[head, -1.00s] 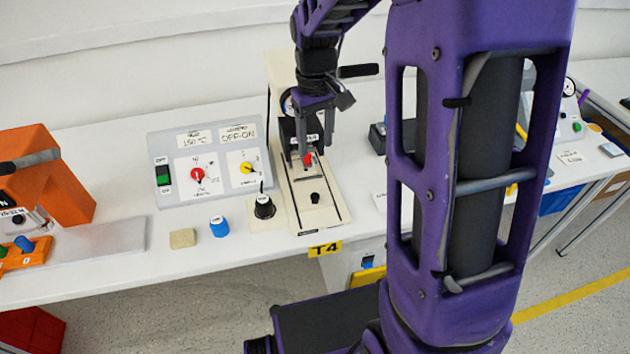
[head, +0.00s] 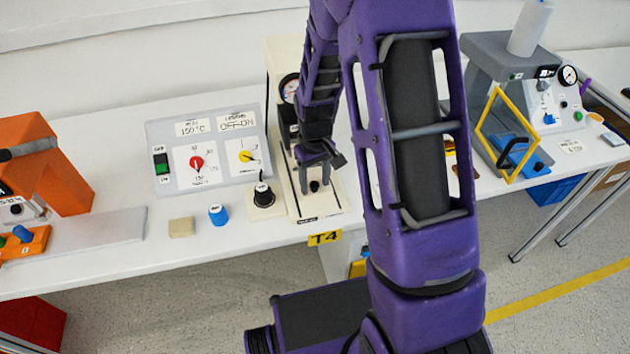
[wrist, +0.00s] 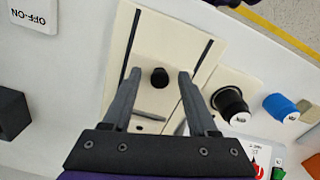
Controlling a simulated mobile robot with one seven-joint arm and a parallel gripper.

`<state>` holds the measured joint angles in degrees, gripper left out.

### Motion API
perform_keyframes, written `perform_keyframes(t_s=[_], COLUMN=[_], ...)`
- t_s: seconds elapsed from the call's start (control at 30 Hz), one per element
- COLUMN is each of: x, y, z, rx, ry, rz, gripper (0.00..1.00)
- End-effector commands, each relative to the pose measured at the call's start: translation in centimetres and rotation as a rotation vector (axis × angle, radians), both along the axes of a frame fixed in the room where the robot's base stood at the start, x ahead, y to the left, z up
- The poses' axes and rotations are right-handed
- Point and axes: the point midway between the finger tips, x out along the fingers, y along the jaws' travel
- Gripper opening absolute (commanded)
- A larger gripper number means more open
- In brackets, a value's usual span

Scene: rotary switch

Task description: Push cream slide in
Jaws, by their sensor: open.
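The cream slide (wrist: 168,45) is a flat plate between two dark slots, with a black knob (wrist: 159,77) standing on it. In the head view, the knob (head: 314,186) is near the front of the cream press (head: 329,208). My gripper (wrist: 160,74) is open, with one finger on each side of the knob. A gap shows between each finger and the knob in the wrist view. In the head view, my gripper (head: 316,188) points down at the slide's front part. My arm hides much of the press's middle.
A control box (head: 218,187) with red and yellow dials stands left of the press. A black knob on a cream block (head: 263,200), a blue knob (head: 217,214) and a tan block (head: 181,228) sit along the front. A grey machine with a yellow frame (head: 485,115) stands right.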

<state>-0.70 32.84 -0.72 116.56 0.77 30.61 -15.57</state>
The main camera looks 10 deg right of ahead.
Motion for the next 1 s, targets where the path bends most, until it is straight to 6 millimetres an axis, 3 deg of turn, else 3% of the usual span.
perform_keyframes(t_s=[0.27,0.6,1.0], x=[0.01,0.01,0.01], y=[0.0,0.0,0.0], z=[-0.13,-0.1,-0.08], rx=[0.0,0.0,0.0], ry=[0.0,0.0,0.0], rz=[0.0,0.0,0.0], gripper=[0.59,0.0,0.0])
